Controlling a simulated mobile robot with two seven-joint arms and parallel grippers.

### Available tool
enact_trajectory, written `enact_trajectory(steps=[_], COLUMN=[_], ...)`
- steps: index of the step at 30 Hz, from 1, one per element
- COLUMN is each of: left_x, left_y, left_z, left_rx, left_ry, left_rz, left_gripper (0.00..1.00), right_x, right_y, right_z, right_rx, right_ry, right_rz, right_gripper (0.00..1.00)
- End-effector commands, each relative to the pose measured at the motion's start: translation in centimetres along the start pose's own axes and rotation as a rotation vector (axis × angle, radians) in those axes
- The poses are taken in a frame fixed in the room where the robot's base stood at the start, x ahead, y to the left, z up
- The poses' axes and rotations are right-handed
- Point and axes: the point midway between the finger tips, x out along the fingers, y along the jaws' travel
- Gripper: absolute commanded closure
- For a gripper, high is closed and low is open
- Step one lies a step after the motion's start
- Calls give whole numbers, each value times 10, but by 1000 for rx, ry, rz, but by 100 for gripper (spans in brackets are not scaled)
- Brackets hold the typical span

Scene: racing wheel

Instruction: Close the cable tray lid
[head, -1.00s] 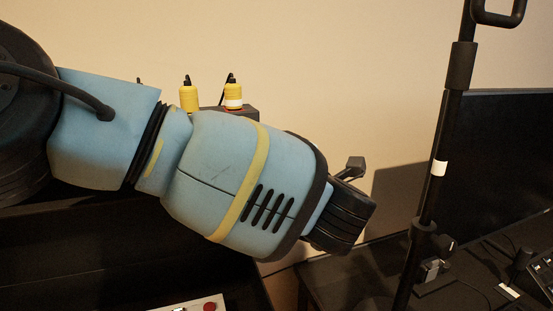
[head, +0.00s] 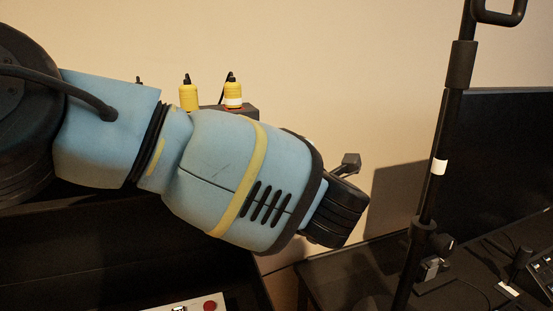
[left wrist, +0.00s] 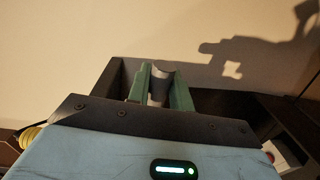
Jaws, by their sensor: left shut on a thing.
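My left gripper (left wrist: 161,84) shows in the left wrist view with its two green fingers close around a grey, curved piece (left wrist: 160,75). It is shut on this piece. The dark tray (left wrist: 116,82) lies around and beyond the fingers, with its black walls showing. I cannot clearly tell the lid from the tray, because my wrist hides much of it. In the head view my blue left arm crosses the middle, and its fingertips are hidden. My right gripper is not in view.
Two yellow connectors (head: 189,97) (head: 233,95) stand behind my arm. A black pole (head: 436,170) and a monitor (head: 500,160) are at the right. A panel with a red button (head: 209,306) is at the bottom. The beige wall is close behind.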

Motion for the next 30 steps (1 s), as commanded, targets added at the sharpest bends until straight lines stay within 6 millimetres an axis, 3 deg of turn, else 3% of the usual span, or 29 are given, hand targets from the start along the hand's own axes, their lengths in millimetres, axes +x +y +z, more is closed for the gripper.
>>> enact_trajectory(steps=[5, 11, 21, 30], left_x=[-6, -26, -76, -103], left_y=[-4, -16, -59, -91], left_z=[0, 1, 1, 0], left_rx=[1, 1, 4, 3], left_ry=[-2, -3, -3, -2], left_rz=[-2, -4, -8, -8], left_gripper=[100, 100, 100, 100], right_x=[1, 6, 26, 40], right_y=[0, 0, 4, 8], right_z=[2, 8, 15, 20], right_rx=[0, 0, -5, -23], right_ry=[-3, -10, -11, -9], right_rz=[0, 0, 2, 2], right_gripper=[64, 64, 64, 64])
